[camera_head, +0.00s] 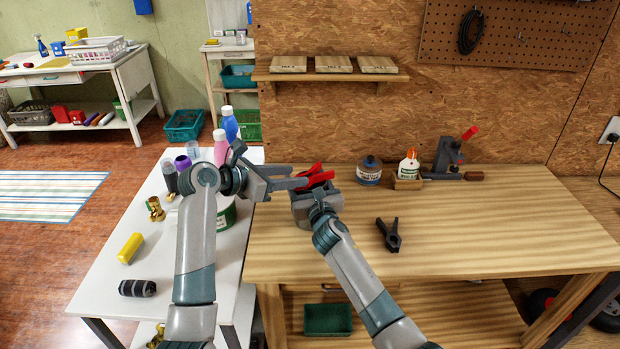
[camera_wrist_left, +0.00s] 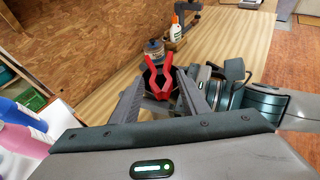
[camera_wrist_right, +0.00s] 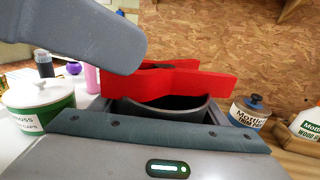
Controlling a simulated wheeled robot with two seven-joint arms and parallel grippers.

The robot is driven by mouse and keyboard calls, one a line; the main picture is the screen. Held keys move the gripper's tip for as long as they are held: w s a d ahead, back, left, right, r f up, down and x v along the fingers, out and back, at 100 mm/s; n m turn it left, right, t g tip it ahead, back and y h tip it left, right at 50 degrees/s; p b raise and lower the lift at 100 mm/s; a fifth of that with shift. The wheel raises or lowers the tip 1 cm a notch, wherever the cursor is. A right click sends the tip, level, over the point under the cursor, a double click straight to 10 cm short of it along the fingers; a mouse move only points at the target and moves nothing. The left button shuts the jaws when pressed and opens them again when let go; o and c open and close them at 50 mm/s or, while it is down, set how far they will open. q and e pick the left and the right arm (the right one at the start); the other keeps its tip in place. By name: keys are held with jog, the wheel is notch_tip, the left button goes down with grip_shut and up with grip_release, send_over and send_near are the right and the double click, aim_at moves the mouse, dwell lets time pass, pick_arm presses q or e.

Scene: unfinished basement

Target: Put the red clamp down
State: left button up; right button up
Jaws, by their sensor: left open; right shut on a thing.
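The red clamp (camera_head: 317,176) is above the left end of the wooden workbench (camera_head: 460,245). My right gripper (camera_head: 313,197) is shut on it from below. In the right wrist view the clamp (camera_wrist_right: 170,83) lies across above the gripper's palm, its two red handles showing. My left gripper (camera_head: 300,179) is open, its fingers pointing right at the clamp. In the left wrist view the clamp (camera_wrist_left: 160,80) shows between and just beyond the open left fingers. Whether they touch it, I cannot tell. The clamp's gripped part is mostly hidden.
A black clamp (camera_head: 389,234) lies on the bench. A lidded jar (camera_head: 369,171), a glue bottle (camera_head: 409,166) in a wooden holder and a red-handled tool (camera_head: 449,155) stand along its back. A white table (camera_head: 107,272) with bottles adjoins left. The bench's right half is clear.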

aim_at(309, 175)
pick_arm(q)
jog(key=shift+w+d+f, duration=0.1)
jog(key=shift+w+d, duration=0.05)
jog(key=shift+x, duration=2.45)
jog(key=shift+f, duration=0.1)
jog(key=shift+c, duration=0.2)
jog(key=c, duration=0.8)
jog(key=shift+c, duration=0.2)
notch_tip(309, 175, up, 10)
